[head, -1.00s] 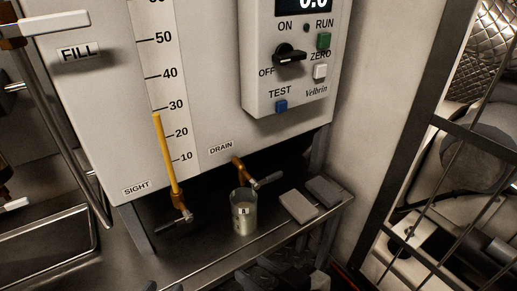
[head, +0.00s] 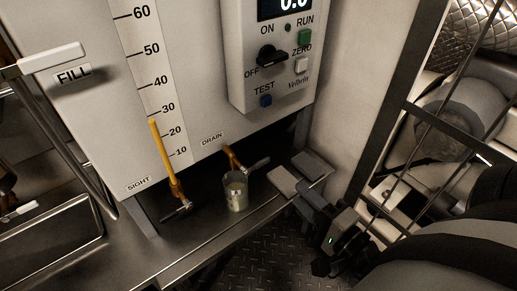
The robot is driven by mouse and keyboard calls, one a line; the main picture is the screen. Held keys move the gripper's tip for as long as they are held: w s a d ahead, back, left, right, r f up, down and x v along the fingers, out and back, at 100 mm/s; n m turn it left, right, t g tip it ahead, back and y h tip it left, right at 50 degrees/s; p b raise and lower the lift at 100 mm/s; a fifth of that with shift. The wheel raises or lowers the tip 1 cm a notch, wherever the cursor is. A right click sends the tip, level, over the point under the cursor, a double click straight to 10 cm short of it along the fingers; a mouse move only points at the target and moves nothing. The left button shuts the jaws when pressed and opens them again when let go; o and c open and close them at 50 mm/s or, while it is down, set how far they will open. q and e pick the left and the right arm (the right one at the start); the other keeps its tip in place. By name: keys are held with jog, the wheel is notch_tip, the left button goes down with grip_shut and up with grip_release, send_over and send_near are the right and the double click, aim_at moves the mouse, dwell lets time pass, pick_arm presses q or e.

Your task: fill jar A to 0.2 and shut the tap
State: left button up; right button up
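A small clear jar (head: 236,192) stands upright on the metal shelf under the drain tap (head: 236,160). A pale label or mark shows on it; its letter and fill level are too small to read. The tap has a brass body and a grey handle pointing right. My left gripper is not in view.
The control box (head: 272,60) hangs above. A wire guard (head: 440,125) stands at the right.

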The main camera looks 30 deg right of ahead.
aim_at(265, 163)
jog(key=w, duration=0.5)
jog(key=w+a, duration=0.1)
jog(key=w, duration=0.9)
jog(key=shift+w+a, duration=0.1)
jog(key=shift+a, duration=0.1)
grip_shut()
